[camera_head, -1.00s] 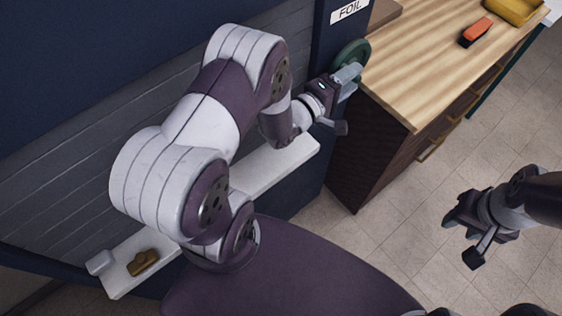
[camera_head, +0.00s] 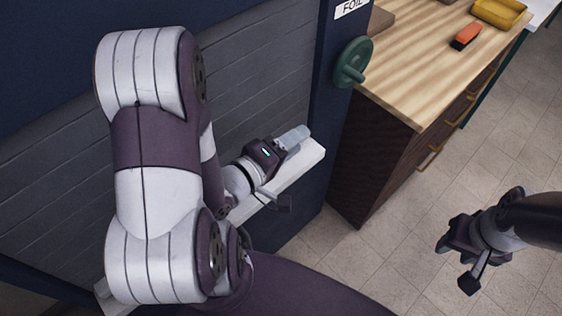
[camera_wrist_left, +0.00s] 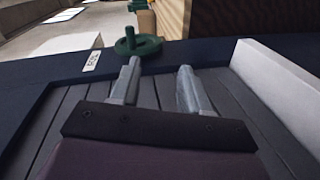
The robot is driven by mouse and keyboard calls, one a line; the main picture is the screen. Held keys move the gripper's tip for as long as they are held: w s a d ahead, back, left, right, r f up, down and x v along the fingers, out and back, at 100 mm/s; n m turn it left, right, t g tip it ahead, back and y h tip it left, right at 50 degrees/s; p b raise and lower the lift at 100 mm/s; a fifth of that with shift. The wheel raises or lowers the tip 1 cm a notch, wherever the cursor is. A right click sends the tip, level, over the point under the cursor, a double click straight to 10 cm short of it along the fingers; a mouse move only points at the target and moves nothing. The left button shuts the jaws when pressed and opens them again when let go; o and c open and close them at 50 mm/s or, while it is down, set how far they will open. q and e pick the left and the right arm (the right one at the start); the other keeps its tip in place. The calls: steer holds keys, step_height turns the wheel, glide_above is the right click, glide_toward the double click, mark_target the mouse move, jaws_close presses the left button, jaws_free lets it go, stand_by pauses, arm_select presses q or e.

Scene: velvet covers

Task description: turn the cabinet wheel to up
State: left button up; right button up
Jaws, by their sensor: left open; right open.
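The green cabinet wheel (camera_head: 352,62) sits on the dark blue cabinet frame, below the FOIL label and beside the wooden counter. A handle knob sticks out from it, toward the lower part of the wheel in the head view. It also shows at the top of the left wrist view (camera_wrist_left: 137,45). My left gripper (camera_head: 296,137) is below and left of the wheel, apart from it, above the white ledge. Its two fingers (camera_wrist_left: 158,84) stand apart with nothing between them in the wrist view. My right gripper (camera_head: 458,262) hangs over the floor at the right, empty.
The white ledge (camera_head: 306,163) runs along the cabinet's grey slatted front (camera_head: 262,72). The wooden counter (camera_head: 420,70) at the right holds an orange-and-black brush (camera_head: 466,36) and a yellow tray (camera_head: 499,12). Tiled floor (camera_head: 400,240) is clear before it.

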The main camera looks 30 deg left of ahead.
steer(key=shift+f, duration=0.4)
steer(key=shift+w, duration=0.1)
